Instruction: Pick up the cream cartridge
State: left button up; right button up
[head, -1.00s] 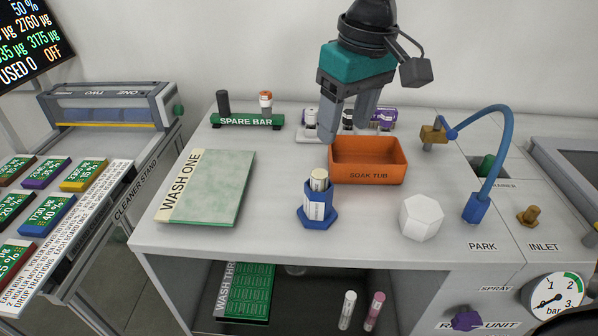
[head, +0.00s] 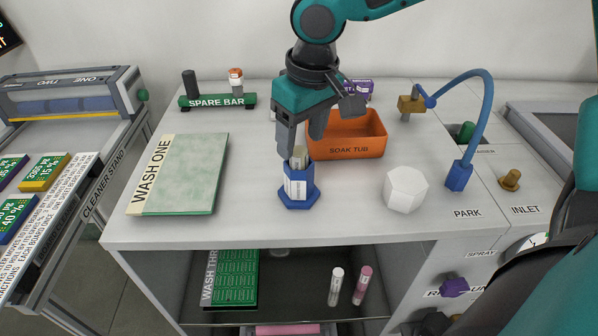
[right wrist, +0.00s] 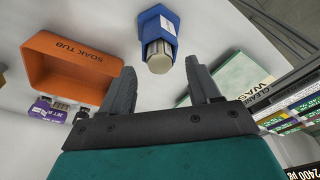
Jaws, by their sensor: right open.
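The cream cartridge (head: 299,158) stands upright in a blue hexagonal holder (head: 299,201) on the bench, with its top sticking out. In the head view my right gripper (head: 302,142) is just above and behind it, jaws open and empty. One finger hides part of the space beside the cartridge's top. In the right wrist view the cartridge (right wrist: 157,54) shows beyond the gap between the two spread fingers (right wrist: 160,72), and I see no contact. My left gripper is out of view.
The orange soak tub (head: 372,143) stands close behind the holder. A white hexagonal block (head: 406,190) is to the right, and the green Wash One pad (head: 188,178) to the left. White (head: 335,287) and pink (head: 362,285) cylinders stand on the lower shelf.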

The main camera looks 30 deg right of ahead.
jog(key=f, duration=0.2)
jog(key=shift+w+f, duration=0.2)
jog(key=shift+f, duration=0.15)
grip_shut()
